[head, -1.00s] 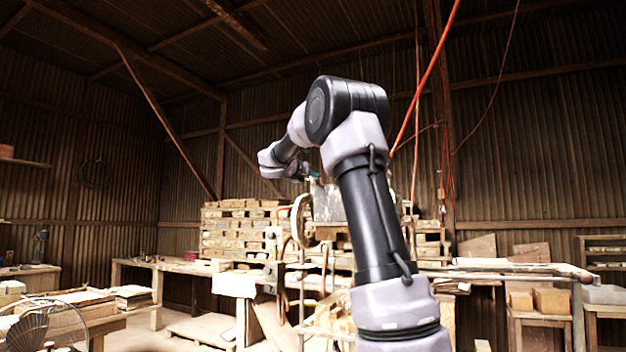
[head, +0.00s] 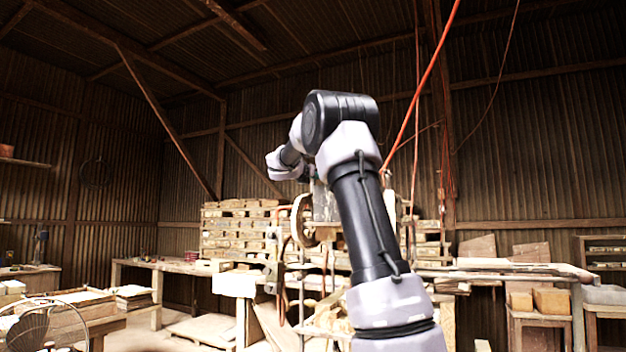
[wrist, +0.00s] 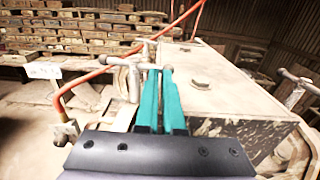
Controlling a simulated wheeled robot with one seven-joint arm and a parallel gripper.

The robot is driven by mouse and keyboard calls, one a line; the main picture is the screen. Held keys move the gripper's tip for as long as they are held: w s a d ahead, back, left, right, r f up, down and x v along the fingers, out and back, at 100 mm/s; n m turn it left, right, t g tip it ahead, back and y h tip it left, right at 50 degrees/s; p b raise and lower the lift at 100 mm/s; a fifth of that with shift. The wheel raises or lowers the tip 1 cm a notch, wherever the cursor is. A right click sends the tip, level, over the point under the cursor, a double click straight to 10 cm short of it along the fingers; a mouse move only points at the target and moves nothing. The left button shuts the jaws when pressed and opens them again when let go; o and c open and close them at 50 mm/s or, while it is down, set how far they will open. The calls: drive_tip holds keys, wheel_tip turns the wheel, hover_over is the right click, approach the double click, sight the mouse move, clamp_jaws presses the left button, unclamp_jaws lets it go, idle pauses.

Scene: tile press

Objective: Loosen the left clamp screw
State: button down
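My gripper (wrist: 160,100) shows in the wrist view as two teal fingers, close together with only a narrow gap. The left clamp screw (wrist: 132,82) is a pale grey metal screw with a crossbar, at the left edge of a dusty metal box top. Its crossbar reaches toward the fingertips; I cannot tell whether any of it is between them. A second clamp screw (wrist: 297,84) with a T-handle stands at the right of the box. In the head view the press (head: 325,205) is partly hidden by my arm, and the fingers cannot be made out.
The box top (wrist: 205,75) carries a bolt head (wrist: 200,84). A red-orange hose (wrist: 85,80) runs past the left clamp. Stacked wooden pallets (head: 235,230) stand behind the press. A workbench (head: 180,266) is to the left and a fan (head: 30,325) at the lower left.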

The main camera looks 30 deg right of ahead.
drive_tip(key=shift+w+d, duration=0.25)
drive_tip(key=shift+d, duration=0.05)
drive_tip(key=v, duration=1.1)
idle(0.5)
drive_tip(key=shift+s, duration=0.1)
